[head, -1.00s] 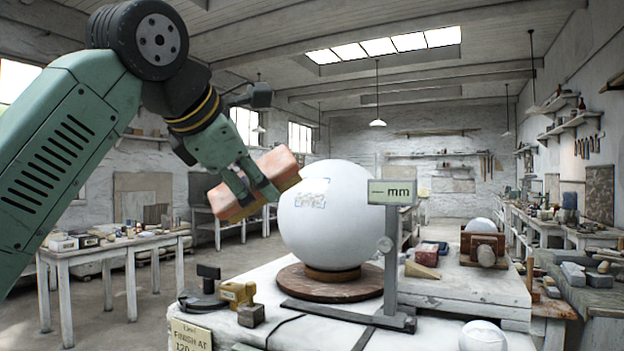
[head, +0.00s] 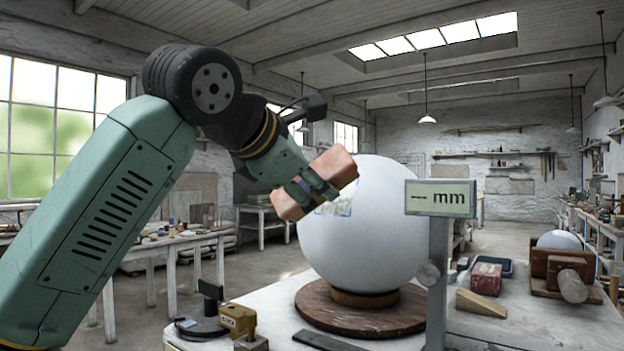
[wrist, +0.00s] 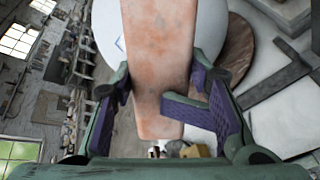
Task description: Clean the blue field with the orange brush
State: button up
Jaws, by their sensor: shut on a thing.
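The orange brush (head: 338,166) is a pinkish-orange block, tilted, and it also shows in the wrist view (wrist: 158,45). My gripper (head: 312,190) is shut on it, one finger at each side in the wrist view (wrist: 165,90). The large white sphere (head: 375,235) stands behind the brush on a round brown base (head: 350,318). The blue field (head: 338,208) is a blue-outlined patch with grey marks on the sphere's left front. The brush hides its upper left part in the head view. I cannot tell whether the brush touches the sphere.
A gauge with an "mm" display (head: 440,198) stands on a post close right of the sphere. A yellow block (head: 238,320) and a dark clamp-like tool (head: 208,305) lie left of the base. A wooden wedge (head: 481,304) and a red block (head: 486,279) lie at right.

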jog(key=x, duration=0.6)
dwell(0.4)
jog(key=shift+w+d, duration=0.25)
jog(key=shift+f, duration=0.15)
jog(key=shift+w+a+f, duration=0.2)
jog(key=shift+a+f, duration=0.4)
jog(key=shift+a, duration=0.3)
jog(key=shift+d, duration=0.1)
jog(key=shift+s+d+r+p, duration=0.15)
jog(key=shift+d+r+p, duration=0.2)
jog(key=shift+d+r, duration=0.45)
jog(key=shift+s+d+r+p, duration=0.25)
jog(key=shift+d+r, duration=0.3)
jog(key=shift+d, duration=0.35)
jog(key=a+f, duration=0.1)
jog(key=a+f+b, duration=0.1)
jog(key=a, duration=0.1)
jog(key=shift+w+a+f, duration=0.25)
jog(key=shift+w+f, duration=0.1)
